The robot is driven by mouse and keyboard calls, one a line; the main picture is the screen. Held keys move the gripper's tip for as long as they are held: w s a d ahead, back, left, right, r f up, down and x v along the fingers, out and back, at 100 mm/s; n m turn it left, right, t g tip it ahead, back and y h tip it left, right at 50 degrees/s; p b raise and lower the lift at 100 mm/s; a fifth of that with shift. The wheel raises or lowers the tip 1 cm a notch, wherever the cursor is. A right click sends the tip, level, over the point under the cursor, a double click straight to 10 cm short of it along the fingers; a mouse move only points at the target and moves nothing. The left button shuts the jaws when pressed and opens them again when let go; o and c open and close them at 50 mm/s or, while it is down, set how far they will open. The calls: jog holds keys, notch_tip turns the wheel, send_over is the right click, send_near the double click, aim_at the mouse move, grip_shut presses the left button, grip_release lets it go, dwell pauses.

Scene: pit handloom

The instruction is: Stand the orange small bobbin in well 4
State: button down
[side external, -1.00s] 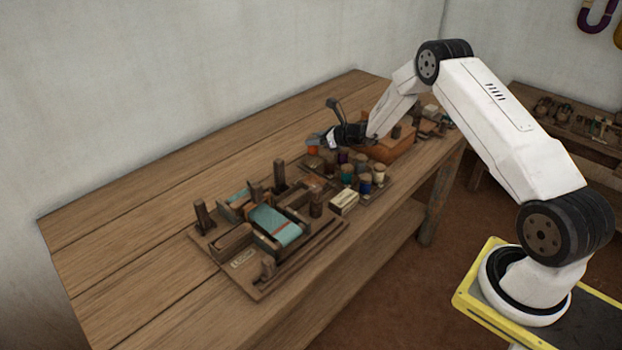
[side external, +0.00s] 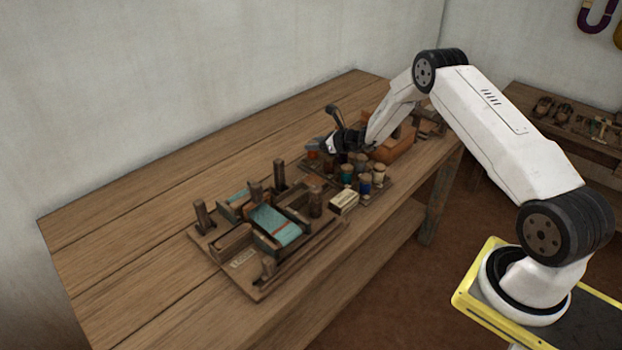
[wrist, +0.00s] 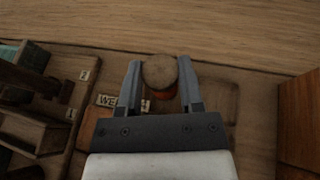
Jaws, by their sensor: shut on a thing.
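The orange small bobbin (wrist: 160,72) is between the two fingers of my gripper (wrist: 159,64) in the wrist view. Its round tan top faces the camera, with a strip of orange thread below. In the wrist view the board (wrist: 215,95) lies under the gripper, with a partly covered label beginning "WE". Well 4 cannot be told apart, and the gap under the bobbin is hidden.
The small loom (side external: 275,228) is to the left, with upright posts. An orange-brown box (side external: 397,148) stands close on the right. The table's far side is clear.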

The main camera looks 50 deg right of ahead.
jog(key=shift+s+a+f, duration=0.1)
jog(key=shift+s+f, duration=0.1)
jog(key=shift+f, duration=0.3)
jog(key=shift+c, duration=1.2)
grip_release()
jog(key=shift+f, duration=0.1)
jog(key=shift+r, duration=0.65)
jog(key=v, duration=1.2)
jog(key=shift+r, duration=0.35)
jog(key=shift+w, duration=0.15)
